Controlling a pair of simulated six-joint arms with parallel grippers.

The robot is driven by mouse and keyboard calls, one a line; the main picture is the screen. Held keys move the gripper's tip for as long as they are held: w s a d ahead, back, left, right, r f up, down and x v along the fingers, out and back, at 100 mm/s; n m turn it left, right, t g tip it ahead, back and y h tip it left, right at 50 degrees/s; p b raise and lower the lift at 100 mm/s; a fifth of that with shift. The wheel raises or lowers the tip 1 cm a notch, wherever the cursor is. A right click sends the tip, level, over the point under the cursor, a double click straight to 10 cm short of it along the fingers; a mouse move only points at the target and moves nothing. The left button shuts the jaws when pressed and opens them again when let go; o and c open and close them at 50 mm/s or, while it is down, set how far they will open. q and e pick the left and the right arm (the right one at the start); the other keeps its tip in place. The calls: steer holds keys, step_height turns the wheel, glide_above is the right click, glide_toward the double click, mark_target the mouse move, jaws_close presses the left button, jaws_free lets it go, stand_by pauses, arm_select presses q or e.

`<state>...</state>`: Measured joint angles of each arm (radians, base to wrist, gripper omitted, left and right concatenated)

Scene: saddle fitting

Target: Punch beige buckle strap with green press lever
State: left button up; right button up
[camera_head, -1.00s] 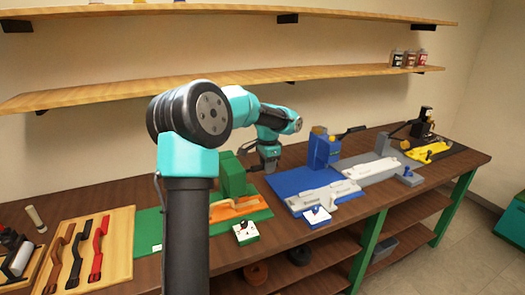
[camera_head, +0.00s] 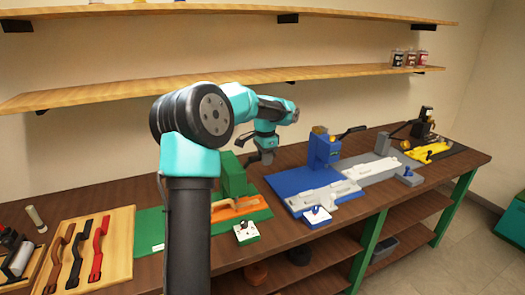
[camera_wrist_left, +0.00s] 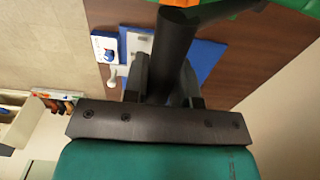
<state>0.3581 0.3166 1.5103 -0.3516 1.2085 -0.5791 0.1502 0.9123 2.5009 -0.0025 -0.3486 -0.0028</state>
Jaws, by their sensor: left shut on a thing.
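The green press (camera_head: 232,176) stands upright at the back of a green mat (camera_head: 150,228). An orange-tan strip (camera_head: 236,208) lies at its foot; I cannot tell if this is the beige buckle strap. My left gripper (camera_head: 262,160) is just right of the press top. In the left wrist view, my left gripper (camera_wrist_left: 166,82) is shut on a thick dark bar, the press lever handle (camera_wrist_left: 174,45), between its two fingers. The lever's join to the press is mostly hidden in the head view. My right gripper is not in view.
A blue press (camera_head: 323,150) and blue board (camera_head: 290,185) stand to the right. A white block with a green base (camera_head: 246,233) sits at the front edge. Shelves run above.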

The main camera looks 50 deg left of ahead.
arm_select(q)
steer(key=shift+a+r, duration=0.2)
steer(key=shift+a, duration=0.05)
steer(key=shift+w+a+r, duration=0.25)
steer(key=shift+a+r, duration=0.3)
steer(key=shift+r, duration=0.1)
steer(key=shift+o, duration=1)
steer(key=shift+a+r, duration=0.15)
steer(key=o, duration=0.5)
steer(key=shift+o, duration=0.2)
step_height(320, 180, up, 6)
steer(key=shift+f, duration=0.1)
